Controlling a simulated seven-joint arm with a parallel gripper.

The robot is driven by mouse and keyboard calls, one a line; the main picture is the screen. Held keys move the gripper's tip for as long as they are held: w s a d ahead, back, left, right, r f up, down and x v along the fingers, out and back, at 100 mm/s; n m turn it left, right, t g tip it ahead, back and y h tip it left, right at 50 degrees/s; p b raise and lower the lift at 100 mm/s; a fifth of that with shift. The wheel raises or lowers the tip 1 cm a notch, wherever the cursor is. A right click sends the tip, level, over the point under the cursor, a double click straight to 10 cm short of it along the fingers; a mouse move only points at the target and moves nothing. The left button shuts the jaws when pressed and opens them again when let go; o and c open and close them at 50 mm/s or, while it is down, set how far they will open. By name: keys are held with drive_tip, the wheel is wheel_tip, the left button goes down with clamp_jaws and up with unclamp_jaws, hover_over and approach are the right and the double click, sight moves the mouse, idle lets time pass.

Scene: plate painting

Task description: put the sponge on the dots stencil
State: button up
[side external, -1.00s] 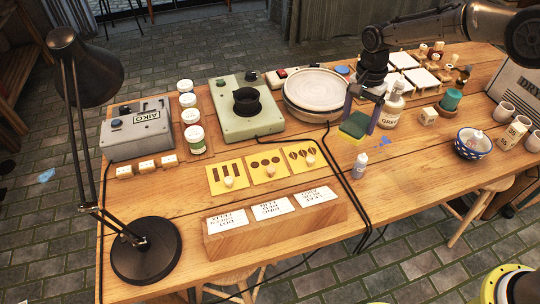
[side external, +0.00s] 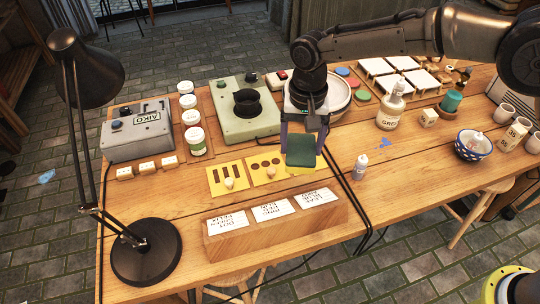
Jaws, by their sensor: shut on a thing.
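My gripper (side external: 304,143) is shut on the sponge (side external: 300,152), which shows a dark green face. The sponge hangs over the rightmost yellow stencil (side external: 303,169) and hides most of it; I cannot tell whether they touch. The dots stencil (side external: 260,176), a yellow card with a row of dark round holes and a pale knob, lies just left of the sponge. The bar stencil (side external: 222,187), with dark upright slots, lies left of the dots stencil.
A wooden block (side external: 275,226) with white label cards stands in front of the stencils. A green device (side external: 241,122) with a black bowl is behind them. A small dropper bottle (side external: 360,166) and black cables lie to the right. A black lamp (side external: 146,250) stands at left.

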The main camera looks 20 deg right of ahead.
drive_tip(key=w+a+f, duration=0.1)
drive_tip(key=w+f, duration=0.1)
drive_tip(key=w+a+f, duration=0.3)
drive_tip(key=w+f, duration=0.2)
drive_tip(key=shift+a, duration=0.15)
drive_tip(key=shift+w+a+f, duration=0.1)
drive_tip(key=shift+w+f, duration=0.05)
drive_tip(key=shift+f, duration=1.65)
drive_tip(key=shift+f, duration=0.1)
drive_tip(key=o, duration=1.2)
drive_tip(key=shift+c, duration=0.2)
